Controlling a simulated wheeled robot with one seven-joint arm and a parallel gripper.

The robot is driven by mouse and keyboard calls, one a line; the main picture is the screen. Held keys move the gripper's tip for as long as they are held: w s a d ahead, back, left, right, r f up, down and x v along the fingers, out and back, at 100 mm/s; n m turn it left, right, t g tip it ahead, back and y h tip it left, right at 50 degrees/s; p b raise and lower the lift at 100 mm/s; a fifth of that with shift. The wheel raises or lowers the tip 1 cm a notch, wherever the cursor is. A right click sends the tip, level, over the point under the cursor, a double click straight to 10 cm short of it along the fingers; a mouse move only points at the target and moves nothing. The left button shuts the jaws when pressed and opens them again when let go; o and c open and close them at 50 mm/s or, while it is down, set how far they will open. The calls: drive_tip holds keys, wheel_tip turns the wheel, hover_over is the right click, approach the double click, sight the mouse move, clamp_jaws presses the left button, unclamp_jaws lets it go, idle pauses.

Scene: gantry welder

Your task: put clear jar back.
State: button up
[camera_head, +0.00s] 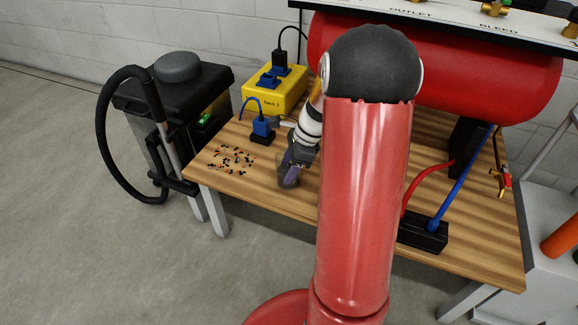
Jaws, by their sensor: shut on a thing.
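The clear jar (287,180) is a small, see-through container at the middle of the wooden table (252,207), right of a patch of small scattered bits. My gripper (290,161) reaches down at the jar from the upper right and is shut on it. The fingers overlap the jar, so the exact grip is hard to see. I cannot tell whether the jar's base touches the table. My red arm hides the table just right of the gripper.
Small dark and orange bits (232,158) lie left of the jar. A blue plug block (263,128) and a yellow box (274,90) stand behind. A red tank (470,75) and a black block with hoses (422,234) are at right. A black vacuum (175,100) stands left of the table.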

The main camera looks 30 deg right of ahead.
drive_tip(key=o, duration=1.1)
drive_tip(key=shift+f, duration=0.15)
drive_tip(key=p+v, duration=0.2)
drive_tip(key=v, duration=1)
drive_tip(key=s+a+r+n+t+h, duration=0.1)
drive_tip(key=s+a+r+n, duration=0.3)
drive_tip(key=a+n, duration=0.2)
drive_tip(key=s+a+r+n+h, duration=0.2)
drive_tip(key=s+a+r+n, duration=0.25)
drive_tip(key=a+n, duration=0.2)
drive_tip(key=s+a+n+t, duration=0.1)
drive_tip(key=s+a+n, duration=0.1)
drive_tip(key=s+n, duration=0.1)
drive_tip(key=s+a+n+t, duration=0.1)
drive_tip(key=s+n, duration=0.2)
drive_tip(key=s+a+n+t+h, duration=0.1)
drive_tip(key=s+a+n, duration=0.1)
drive_tip(key=s+n, duration=0.2)
drive_tip(key=shift+a+f, duration=0.35)
drive_tip(key=shift+f, duration=0.05)
